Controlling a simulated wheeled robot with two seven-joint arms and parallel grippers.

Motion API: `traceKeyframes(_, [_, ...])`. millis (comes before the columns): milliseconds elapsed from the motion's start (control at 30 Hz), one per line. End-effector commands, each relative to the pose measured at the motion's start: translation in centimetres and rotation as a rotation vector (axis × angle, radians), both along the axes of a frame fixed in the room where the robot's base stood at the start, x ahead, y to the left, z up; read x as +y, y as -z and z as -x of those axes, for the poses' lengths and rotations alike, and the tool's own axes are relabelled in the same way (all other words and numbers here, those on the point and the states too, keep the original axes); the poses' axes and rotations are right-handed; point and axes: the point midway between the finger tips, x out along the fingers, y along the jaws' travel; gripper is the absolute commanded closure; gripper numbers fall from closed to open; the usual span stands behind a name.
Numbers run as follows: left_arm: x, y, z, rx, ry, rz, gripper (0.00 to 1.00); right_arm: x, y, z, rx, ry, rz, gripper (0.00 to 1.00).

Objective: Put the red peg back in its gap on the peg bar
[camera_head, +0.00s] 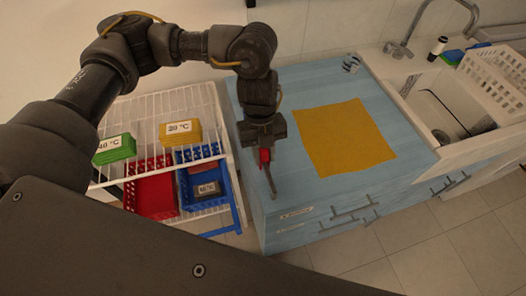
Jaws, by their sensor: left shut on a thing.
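My left gripper (264,150) points down over the left part of the blue countertop (290,110). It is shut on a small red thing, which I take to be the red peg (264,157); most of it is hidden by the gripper. A thin dark brown strip (271,184) runs down from just below the red thing, over the counter near its left edge. I cannot tell whether it is the peg bar or part of my gripper. No gap or other pegs can be made out. My right gripper is out of view.
A yellow mat (345,137) lies on the counter to the right. A white wire rack (180,105) with labelled blocks stands left, with a red basket (150,195) and blue basket (222,178). A sink (450,110) and white crate (495,75) are at right.

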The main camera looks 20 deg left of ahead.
Motion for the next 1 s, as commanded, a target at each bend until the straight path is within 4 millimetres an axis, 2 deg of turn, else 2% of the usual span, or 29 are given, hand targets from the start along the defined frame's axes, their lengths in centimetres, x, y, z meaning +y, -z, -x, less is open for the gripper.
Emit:
traceKeyframes(167, [0.0, 0.4, 0.0, 0.0, 0.0, 0.0, 0.87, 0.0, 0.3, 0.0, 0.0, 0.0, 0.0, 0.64])
traceKeyframes(200, [0.0, 0.3, 0.0, 0.0, 0.0, 0.0, 0.69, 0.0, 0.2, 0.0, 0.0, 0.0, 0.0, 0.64])
traceKeyframes(367, [0.0, 0.3, 0.0, 0.0, 0.0, 0.0, 0.49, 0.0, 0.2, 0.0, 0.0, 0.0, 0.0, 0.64])
traceKeyframes(667, [0.0, 0.2, 0.0, 0.0, 0.0, 0.0, 0.49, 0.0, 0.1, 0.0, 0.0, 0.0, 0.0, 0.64])
traceKeyframes(1000, [0.0, -2.3, 0.0, -0.001, 0.0, -0.001, 0.49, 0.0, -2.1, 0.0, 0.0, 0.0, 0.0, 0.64])
